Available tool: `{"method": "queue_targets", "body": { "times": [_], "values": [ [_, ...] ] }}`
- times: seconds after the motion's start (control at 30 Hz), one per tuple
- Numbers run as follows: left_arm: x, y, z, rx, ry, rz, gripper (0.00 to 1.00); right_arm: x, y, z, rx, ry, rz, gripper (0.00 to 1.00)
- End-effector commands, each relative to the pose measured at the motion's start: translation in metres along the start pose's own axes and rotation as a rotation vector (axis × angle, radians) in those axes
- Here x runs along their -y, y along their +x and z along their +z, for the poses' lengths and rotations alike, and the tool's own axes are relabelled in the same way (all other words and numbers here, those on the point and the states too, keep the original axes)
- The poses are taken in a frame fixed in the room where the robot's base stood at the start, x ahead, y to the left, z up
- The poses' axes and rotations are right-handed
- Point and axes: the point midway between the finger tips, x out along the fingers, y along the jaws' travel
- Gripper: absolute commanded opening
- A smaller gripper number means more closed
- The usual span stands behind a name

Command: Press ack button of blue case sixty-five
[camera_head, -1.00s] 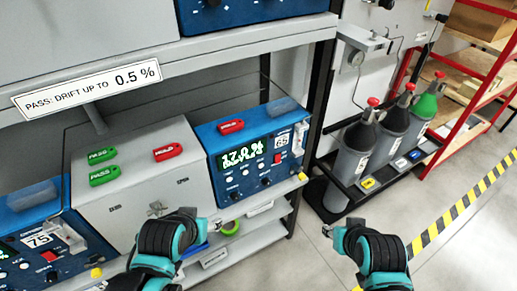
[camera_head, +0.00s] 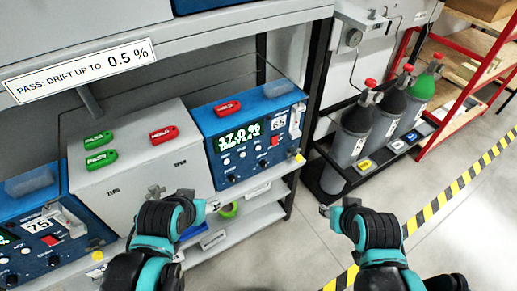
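The blue case sixty-five (camera_head: 207,121) stands on the shelf at centre, its front facing me, with a lit green display and a "65" label (camera_head: 278,125). Its front panel has a red button (camera_head: 275,141), several small pale buttons and black knobs. The lettering is too small to tell which button is ack. My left gripper (camera_head: 183,198) is below and left of the case, in front of the grey box, apart from the panel. My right gripper (camera_head: 333,207) is to the right and lower, over the floor. Both seem empty; their finger opening is unclear.
A grey box (camera_head: 130,170) with green PASS tags and a red HOLD tag stands left of the case. Blue case 75 (camera_head: 60,235) is farther left. A dark rack post (camera_head: 308,110) and gas bottles (camera_head: 355,140) stand to the right.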

Motion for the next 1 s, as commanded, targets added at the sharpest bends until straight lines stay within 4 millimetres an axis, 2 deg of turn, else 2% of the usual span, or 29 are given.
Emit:
{"method": "queue_targets", "body": {
  "times": [0.83, 0.87, 1.0],
  "values": [
    [0.0, 0.0, 0.0, 0.0, 0.0, 0.0, 0.59, 0.0, 0.0, 0.0, 0.0, 0.0, 0.0, 0.4],
    [0.0, 0.0, 0.0, 0.0, 0.0, 0.0, 0.57, 0.0, 0.0, 0.0, 0.0, 0.0, 0.0, 0.4],
    [0.0, 0.0, 0.0, 0.0, 0.0, 0.0, 0.2, 0.0, 0.0, 0.0, 0.0, 0.0, 0.0, 0.4]
  ]
}}
